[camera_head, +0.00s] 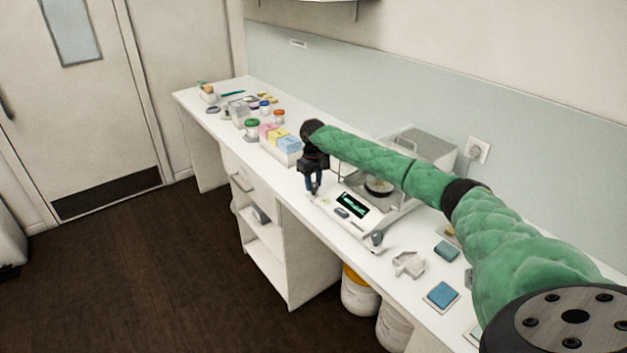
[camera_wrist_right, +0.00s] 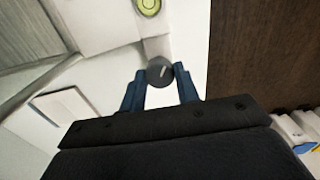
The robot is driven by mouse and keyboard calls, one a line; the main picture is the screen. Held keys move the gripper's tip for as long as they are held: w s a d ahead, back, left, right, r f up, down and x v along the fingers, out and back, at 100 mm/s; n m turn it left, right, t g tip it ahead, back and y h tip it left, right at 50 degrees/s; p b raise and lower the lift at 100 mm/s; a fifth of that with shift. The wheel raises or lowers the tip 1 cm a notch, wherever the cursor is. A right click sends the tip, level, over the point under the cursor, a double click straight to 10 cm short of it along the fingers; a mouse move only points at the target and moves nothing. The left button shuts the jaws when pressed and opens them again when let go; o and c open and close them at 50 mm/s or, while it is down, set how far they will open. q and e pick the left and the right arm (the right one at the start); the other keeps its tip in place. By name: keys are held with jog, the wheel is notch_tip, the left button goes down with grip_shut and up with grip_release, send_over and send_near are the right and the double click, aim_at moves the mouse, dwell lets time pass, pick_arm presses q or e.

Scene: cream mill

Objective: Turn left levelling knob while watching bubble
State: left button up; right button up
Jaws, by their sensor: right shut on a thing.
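The white balance (camera_head: 372,218) stands on the bench with a lit green display and a small dish on its pan. My right gripper (camera_head: 313,191) reaches down at its left front corner. In the right wrist view its blue fingers are shut on the dark grey left levelling knob (camera_wrist_right: 159,72), which has a pale line on its top. In the head view the gripper hides this knob. The round yellow-green bubble level (camera_wrist_right: 148,5) is cut by the top edge of the wrist view; its bubble's exact position is unclear. The other levelling knob (camera_head: 377,238) is at the right front corner.
A box of pink, yellow and blue packs (camera_head: 280,146) stands left of the balance, close to the gripper. A pale grey object (camera_head: 409,264) and blue square pads (camera_head: 441,296) lie to the right. The bench's front edge is close to the gripper.

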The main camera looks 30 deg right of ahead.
aim_at(314, 184)
pick_arm(q)
jog(key=shift+s+a+f+p, duration=0.15)
jog(key=shift+s+p, duration=0.05)
jog(key=shift+s, duration=0.4)
jog(key=shift+s+a+f+p, duration=0.1)
jog(key=shift+s+p, duration=0.1)
jog(key=shift+s, duration=0.35)
pick_arm(e)
jog(key=shift+r+n, duration=0.15)
jog(key=shift+n, duration=1.35)
jog(key=shift+w+d, duration=0.1)
jog(key=o, duration=1)
pick_arm(q)
jog(key=shift+s, duration=0.1)
pick_arm(e)
jog(key=shift+r, duration=0.15)
jog(key=shift+r+b, duration=0.4)
jog(key=shift+b, duration=0.05)
notch_tip(314, 184, up, 6)
jog(key=shift+f+b, duration=0.15)
jog(key=shift+b, duration=0.95)
jog(key=shift+r, duration=0.5)
pick_arm(q)
jog(key=w+d+r, duration=0.2)
jog(key=w+r, duration=0.1)
jog(key=w, duration=0.2)
jog(key=shift+w, duration=0.3)
